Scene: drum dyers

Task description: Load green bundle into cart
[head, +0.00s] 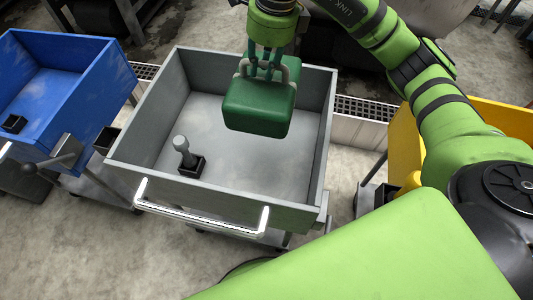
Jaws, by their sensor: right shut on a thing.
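The green bundle (258,107) is a dark green block with rounded edges and a grey handle on top. My right gripper (265,70) is shut on it and holds it over the grey cart (322,150). The bundle hangs above the cart's open tray, towards the back right, and hides part of the back wall and floor. Whether its underside touches the tray floor is hard to tell, but it seems apart from it. My left gripper is not in view.
A grey peg in a black square holder (190,160) stands in the tray's front left. The cart has a chrome handle (200,213) at its front. A blue cart (95,85) stands left, a yellow cart (485,110) right, behind my arm. A floor grate (362,108) runs behind.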

